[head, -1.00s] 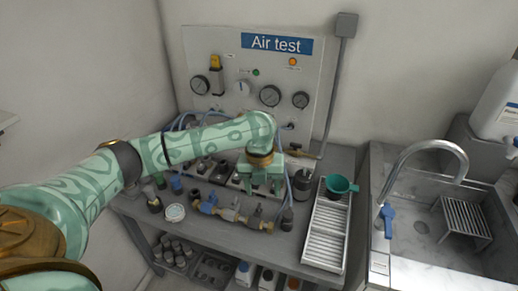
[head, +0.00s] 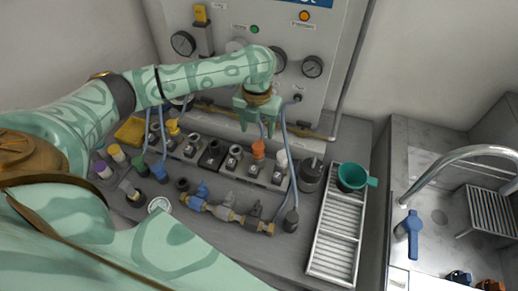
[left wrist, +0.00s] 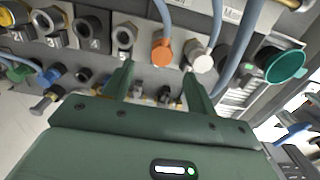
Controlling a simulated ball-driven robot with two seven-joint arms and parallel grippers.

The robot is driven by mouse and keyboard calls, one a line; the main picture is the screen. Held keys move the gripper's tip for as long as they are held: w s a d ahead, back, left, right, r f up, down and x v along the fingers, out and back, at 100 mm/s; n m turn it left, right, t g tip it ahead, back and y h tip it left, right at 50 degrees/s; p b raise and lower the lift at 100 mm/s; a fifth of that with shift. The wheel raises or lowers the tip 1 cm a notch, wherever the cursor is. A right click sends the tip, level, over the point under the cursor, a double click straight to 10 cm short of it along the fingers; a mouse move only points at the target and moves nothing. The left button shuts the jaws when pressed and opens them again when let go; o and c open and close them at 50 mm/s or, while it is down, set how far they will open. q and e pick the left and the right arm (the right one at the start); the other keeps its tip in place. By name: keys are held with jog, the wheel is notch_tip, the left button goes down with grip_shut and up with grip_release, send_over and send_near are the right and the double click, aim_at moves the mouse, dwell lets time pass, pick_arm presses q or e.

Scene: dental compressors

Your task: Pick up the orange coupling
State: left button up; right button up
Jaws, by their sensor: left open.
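The orange coupling (head: 258,149) stands in a grey block in the row of fittings at the back of the bench, with a blue hose at it. In the left wrist view the orange coupling (left wrist: 162,52) lies just beyond my fingertips, roughly between them. My left gripper (head: 257,124) is open and empty, just above and behind the coupling in the head view. Its two green fingers also show in the left wrist view (left wrist: 156,70). I cannot tell the exact gap to the coupling. My right gripper is not in view.
A white-capped fitting (head: 280,160) with a hose stands right beside the orange one. A brass and blue valve assembly (head: 226,213) lies in front. A dark cylinder (head: 311,175), a white slatted rack (head: 336,240) and a teal cup (head: 352,177) are to the right.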

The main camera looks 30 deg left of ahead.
aim_at(258, 146)
pick_arm(q)
notch_tip(258, 146, down, 4)
jog(key=shift+w+r+b, duration=0.1)
jog(key=shift+b, duration=0.35)
jog(key=shift+f, duration=0.45)
notch_tip(258, 146, down, 5)
jog(key=shift+d+r+b, duration=0.1)
jog(key=shift+d+b, duration=0.05)
jog(key=shift+b, duration=1.1)
